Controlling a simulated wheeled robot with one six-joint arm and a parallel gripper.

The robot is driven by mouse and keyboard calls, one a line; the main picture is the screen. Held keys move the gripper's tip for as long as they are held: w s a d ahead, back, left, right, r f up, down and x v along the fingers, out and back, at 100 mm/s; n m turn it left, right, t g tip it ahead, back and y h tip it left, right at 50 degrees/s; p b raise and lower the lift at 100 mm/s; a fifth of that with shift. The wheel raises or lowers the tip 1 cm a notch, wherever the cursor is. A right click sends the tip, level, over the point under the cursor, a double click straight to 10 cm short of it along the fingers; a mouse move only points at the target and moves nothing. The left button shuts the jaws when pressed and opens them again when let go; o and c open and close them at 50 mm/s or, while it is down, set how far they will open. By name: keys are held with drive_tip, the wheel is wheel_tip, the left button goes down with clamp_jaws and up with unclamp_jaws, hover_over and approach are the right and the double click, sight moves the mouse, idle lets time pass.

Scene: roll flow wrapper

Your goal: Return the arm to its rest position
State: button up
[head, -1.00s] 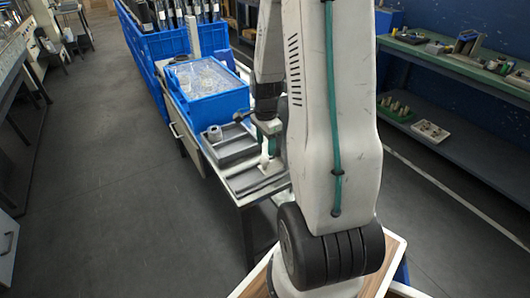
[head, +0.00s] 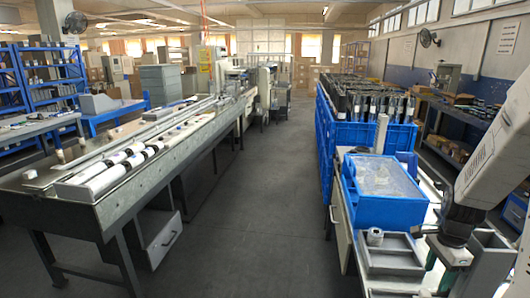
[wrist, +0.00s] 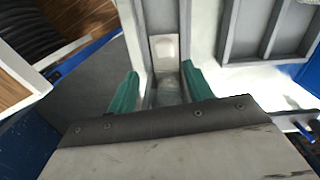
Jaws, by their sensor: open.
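My gripper (wrist: 160,90) is open, its two green fingers apart. In the wrist view it is above a narrow grey channel tray (wrist: 184,22). A small white piece (wrist: 165,47) lies in the channel just beyond the fingertips. A pale, blurry rounded shape shows between the fingers; I cannot tell whether it touches them. In the head view my gripper (head: 440,268) is low at the right, over the side table, with my arm reaching in from the right edge. The arm is extended over the table and partly hides the trays there.
A blue bin (head: 383,207) with clear packets stands behind a grey tray (head: 392,270) on the side table. Large blue crates (head: 345,135) stand behind. A long bench (head: 95,205) is at left, with open floor (head: 255,200) between.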

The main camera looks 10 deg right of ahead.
drive_tip(key=s+a+r+n+t, duration=0.1)
drive_tip(key=s+a+r+n, duration=0.6)
drive_tip(key=a+r+n, duration=0.3)
drive_tip(key=s+a+r+n, duration=0.8)
drive_tip(key=a+r+n, duration=0.2)
drive_tip(key=a, duration=0.6)
wheel_tip(320, 180, up, 2)
drive_tip(key=shift+s+r+t, duration=0.1)
drive_tip(key=shift+s+t, duration=0.2)
drive_tip(key=shift+t, duration=0.1)
